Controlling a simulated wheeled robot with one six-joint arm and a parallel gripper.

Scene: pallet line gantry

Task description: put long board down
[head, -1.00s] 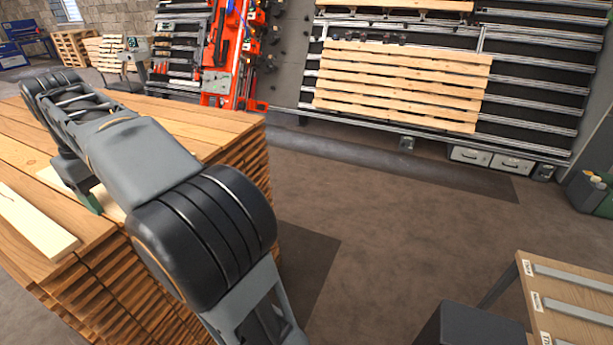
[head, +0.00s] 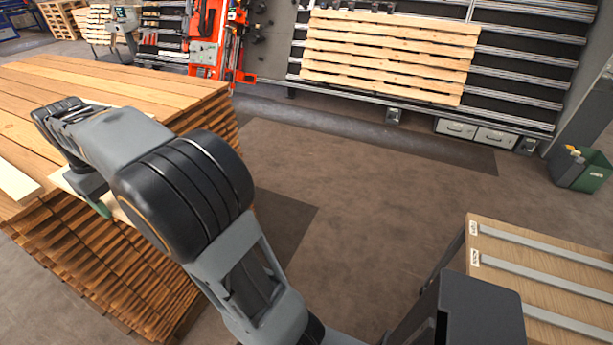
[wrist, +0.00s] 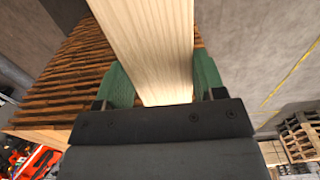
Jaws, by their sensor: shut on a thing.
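A long pale board (wrist: 145,35) lies between the two green fingers of my gripper (wrist: 157,88) in the wrist view, and the fingers are shut on its sides. The board runs away from the gripper, with the stacked timber below it. In the head view my gripper (head: 101,208) is at the near edge of the timber stack (head: 150,275). Part of a pale board (head: 62,180) shows beside it, and my arm hides much of that area. Whether the held board touches the stack is hard to tell.
Another pale board (head: 14,183) lies on the stack at the far left. A wooden bench with metal strips (head: 540,262) stands at lower right. A slatted panel (head: 388,55) leans on the rack at the back. A green bin (head: 583,172) is at right. Open floor lies between.

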